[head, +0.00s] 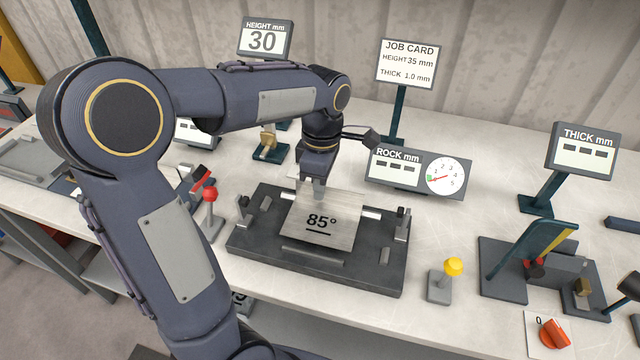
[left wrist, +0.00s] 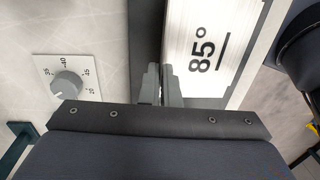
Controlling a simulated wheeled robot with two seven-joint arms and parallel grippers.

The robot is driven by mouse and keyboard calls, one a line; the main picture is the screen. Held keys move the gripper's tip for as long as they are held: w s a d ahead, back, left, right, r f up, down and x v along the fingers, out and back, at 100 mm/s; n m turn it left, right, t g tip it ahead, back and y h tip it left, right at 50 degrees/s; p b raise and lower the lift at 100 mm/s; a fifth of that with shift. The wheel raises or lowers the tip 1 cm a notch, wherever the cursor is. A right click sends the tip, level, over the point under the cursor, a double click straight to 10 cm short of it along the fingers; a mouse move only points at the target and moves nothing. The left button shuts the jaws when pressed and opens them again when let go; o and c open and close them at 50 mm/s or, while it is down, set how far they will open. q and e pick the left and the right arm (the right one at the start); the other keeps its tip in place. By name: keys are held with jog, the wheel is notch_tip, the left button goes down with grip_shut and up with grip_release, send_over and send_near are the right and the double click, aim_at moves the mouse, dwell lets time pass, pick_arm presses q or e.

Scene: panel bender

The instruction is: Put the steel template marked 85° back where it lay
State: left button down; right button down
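The steel template marked 85° (head: 325,222) is a bright flat plate with a black underlined label. In the head view it appears tilted over the dark fixture base (head: 375,276); I cannot tell whether it touches the base. My left gripper (head: 313,192) is at the plate's far edge, pointing down, its fingers close together with the edge between them. The left wrist view shows the fingers (left wrist: 160,86) at the near left edge of the template (left wrist: 212,40), which hides little of the label. My right gripper is not in view.
A red-knobbed lever (head: 210,196) stands left of the fixture and a yellow-knobbed one (head: 453,267) to its right. Behind are a ROCK mm dial panel (head: 418,173) and a job card (head: 407,64). A bending device (head: 535,265) stands at right. Bare bench lies between.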

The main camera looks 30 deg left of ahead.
pick_arm(q)
jog(key=shift+f+b, duration=0.8)
jog(key=shift+f, duration=0.45)
jog(key=c, duration=1.6)
grip_release()
jog(key=r, duration=0.7)
jog(key=shift+w+a+r+p, duration=0.1)
jog(key=shift+w+r+p, duration=0.2)
jog(key=shift+r, duration=0.1)
